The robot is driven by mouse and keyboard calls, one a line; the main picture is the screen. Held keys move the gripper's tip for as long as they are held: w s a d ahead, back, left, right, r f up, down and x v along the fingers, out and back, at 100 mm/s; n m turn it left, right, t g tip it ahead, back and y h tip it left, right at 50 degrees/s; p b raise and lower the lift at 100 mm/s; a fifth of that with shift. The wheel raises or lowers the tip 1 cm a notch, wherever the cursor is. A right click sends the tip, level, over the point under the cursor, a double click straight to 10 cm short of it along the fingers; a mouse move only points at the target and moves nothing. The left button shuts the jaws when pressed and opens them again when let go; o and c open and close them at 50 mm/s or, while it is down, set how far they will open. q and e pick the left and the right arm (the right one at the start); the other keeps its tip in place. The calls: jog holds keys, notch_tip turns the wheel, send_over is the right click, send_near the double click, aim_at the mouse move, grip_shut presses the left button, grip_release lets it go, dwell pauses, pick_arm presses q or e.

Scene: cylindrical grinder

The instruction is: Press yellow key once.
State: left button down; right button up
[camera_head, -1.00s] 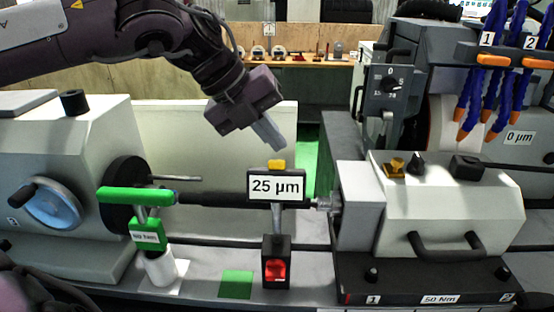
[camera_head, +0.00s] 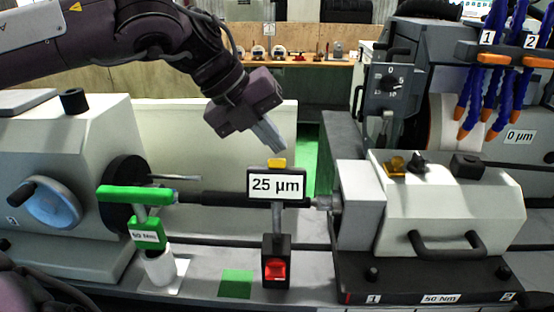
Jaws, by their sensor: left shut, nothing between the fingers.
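The yellow key (camera_head: 277,162) is a small block on top of a dark gauge display (camera_head: 276,185) that reads 25 µm. My left gripper (camera_head: 272,142) comes in from the upper left and is shut and empty. Its fingertips point down and right, just above the yellow key, with a small gap in the picture. Whether they touch it in depth I cannot tell. My right gripper is not in view; only a dark arm part shows at the lower left.
A red switch (camera_head: 276,271) sits below the display. A green-handled tool (camera_head: 137,195) stands at the left beside the headstock (camera_head: 65,170). A dark cylindrical workpiece (camera_head: 225,198) runs behind the display to the tailstock (camera_head: 440,210). Blue hoses (camera_head: 490,75) hang at the upper right.

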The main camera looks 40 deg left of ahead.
pick_arm(q)
jog(key=shift+s+d+f+b, duration=0.1)
jog(key=shift+s+f+b, duration=0.15)
jog(key=shift+f, duration=0.3)
dwell(0.9)
jog(key=shift+w+r+p, duration=0.3)
jog(key=shift+r+p, duration=0.55)
jog(key=shift+p, duration=0.05)
jog(key=r+p, duration=0.1)
jog(key=w+a+r+p, duration=0.1)
jog(key=r+p, duration=0.2)
jog(key=p, duration=0.1)
jog(key=shift+w+a+r, duration=0.15)
jog(key=shift+w+r, duration=0.1)
jog(key=shift+w, duration=0.05)
dwell(0.6)
